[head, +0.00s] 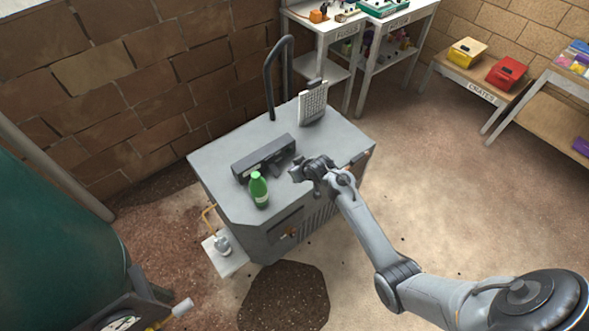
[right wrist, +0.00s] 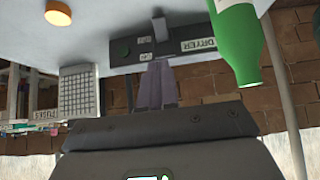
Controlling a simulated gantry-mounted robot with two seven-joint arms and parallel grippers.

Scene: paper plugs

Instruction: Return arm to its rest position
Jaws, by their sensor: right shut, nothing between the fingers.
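My right gripper (head: 297,174) is over the grey cabinet top (head: 221,162), in front of the dark dryer box (head: 262,158) and to the right of the green bottle (head: 258,188). In the right wrist view its fingers (right wrist: 156,84) are together with nothing between them. They point toward the box labelled DRYER (right wrist: 190,48), which looks upside down there; whether they touch it I cannot tell. The green bottle (right wrist: 236,45) stands beside the fingers in that view. My left gripper is not in view.
A white gridded panel (head: 313,103) and a dark bent pipe (head: 270,80) stand at the cabinet's back. A green tank (head: 50,235) is at left. Shelves (head: 345,45) and a bench with yellow and red crates (head: 505,72) are behind. Floor at right is open.

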